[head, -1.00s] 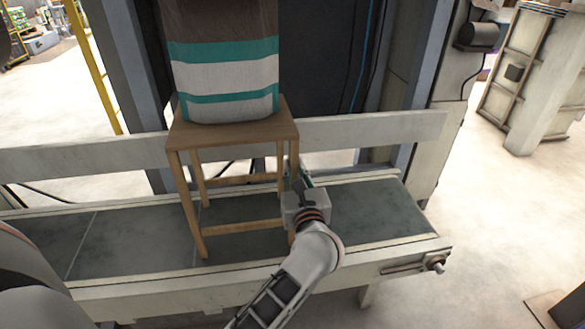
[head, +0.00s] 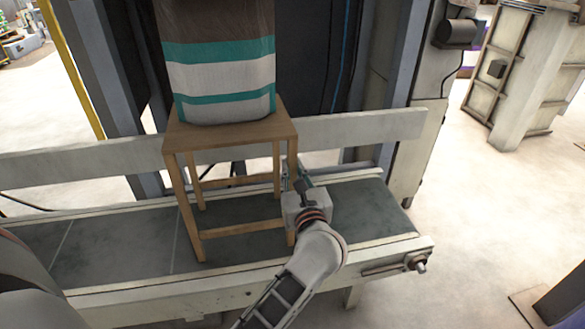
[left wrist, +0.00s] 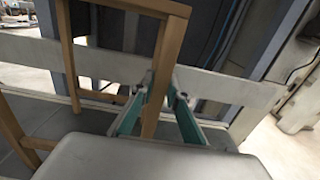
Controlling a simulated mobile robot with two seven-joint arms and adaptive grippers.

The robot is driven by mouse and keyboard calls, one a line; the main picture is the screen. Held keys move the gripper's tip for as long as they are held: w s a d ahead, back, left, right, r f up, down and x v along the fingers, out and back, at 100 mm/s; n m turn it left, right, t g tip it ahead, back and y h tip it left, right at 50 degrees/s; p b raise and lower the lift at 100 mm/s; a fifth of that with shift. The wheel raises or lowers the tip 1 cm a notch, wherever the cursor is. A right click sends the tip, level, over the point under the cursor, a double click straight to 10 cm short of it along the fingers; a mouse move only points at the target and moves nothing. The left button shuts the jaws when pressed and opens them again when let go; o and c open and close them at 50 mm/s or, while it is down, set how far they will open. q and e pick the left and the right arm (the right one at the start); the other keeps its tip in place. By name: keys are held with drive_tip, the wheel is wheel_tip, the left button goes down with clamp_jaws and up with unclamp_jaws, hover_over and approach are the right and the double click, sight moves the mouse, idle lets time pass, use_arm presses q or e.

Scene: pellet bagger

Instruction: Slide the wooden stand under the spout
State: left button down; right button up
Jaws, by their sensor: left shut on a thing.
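The wooden stand (head: 231,134) is upright on the conveyor belt (head: 100,249). A bag with brown, white and teal bands (head: 221,75) is on its top, and the bag's upper part is out of view. The spout is not visible. My left gripper (head: 298,181) is at the stand's right side, shut on a right-hand leg. The left wrist view shows the wooden leg (left wrist: 159,78) between the two teal fingers of my left gripper (left wrist: 162,88). My right gripper is in neither view.
A pale rail (head: 360,128) runs behind the stand along the belt. Dark machine posts (head: 388,85) rise behind it. The belt is clear to the right of the stand, up to its end roller (head: 417,262). A panelled crate (head: 515,75) stands at the far right.

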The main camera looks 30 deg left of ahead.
use_arm(q)
drive_tip(key=c, duration=1.9)
unclamp_jaws()
drive_tip(key=shift+w+d, duration=0.1)
drive_tip(key=shift+d, duration=0.05)
